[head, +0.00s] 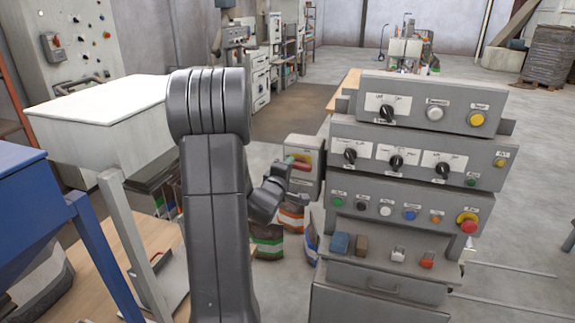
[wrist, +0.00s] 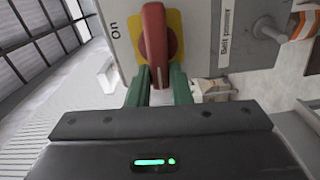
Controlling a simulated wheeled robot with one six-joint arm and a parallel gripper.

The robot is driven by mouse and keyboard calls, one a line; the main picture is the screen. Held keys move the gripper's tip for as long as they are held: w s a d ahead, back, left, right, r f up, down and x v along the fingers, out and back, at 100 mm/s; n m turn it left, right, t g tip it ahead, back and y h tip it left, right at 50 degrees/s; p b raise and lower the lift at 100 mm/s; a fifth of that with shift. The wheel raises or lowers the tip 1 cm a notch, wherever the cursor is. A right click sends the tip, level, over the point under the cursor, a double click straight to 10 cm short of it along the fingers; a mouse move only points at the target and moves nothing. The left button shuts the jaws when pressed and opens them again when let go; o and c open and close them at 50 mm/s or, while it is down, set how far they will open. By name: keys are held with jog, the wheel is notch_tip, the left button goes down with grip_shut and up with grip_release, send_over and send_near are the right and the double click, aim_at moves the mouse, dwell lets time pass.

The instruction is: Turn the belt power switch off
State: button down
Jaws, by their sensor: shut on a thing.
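The belt power switch is a red handle (wrist: 154,45) on a yellow plate (wrist: 176,30), set on a grey box. In the wrist view, an "On" label lies left of the plate and a "Belt power" label right of it. The box (head: 304,178) also shows in the head view, on the left side of the control console. My gripper (wrist: 158,82) has its green fingers on either side of the handle's near end, shut on it. In the head view my gripper (head: 285,168) is small and partly merges with the box front. An off label is not visible.
The grey console (head: 400,205) beside the box carries several knobs, buttons and a red emergency stop (head: 468,224). A blue hopper (head: 30,195) and a white bin (head: 100,100) stand at the left. Bags (head: 267,240) stand on the floor below the box.

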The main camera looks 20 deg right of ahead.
jog(key=shift+s+d+f+n, duration=0.25)
jog(key=shift+f+n, duration=0.15)
jog(key=shift+n, duration=0.1)
jog(key=c, duration=1.5)
grip_release()
jog(key=shift+o, duration=0.9)
jog(key=shift+s+d+r, duration=0.1)
jog(key=shift+d, duration=0.15)
jog(key=shift+a+r, duration=0.1)
jog(key=shift+w, duration=0.2)
jog(key=shift+a, duration=0.1)
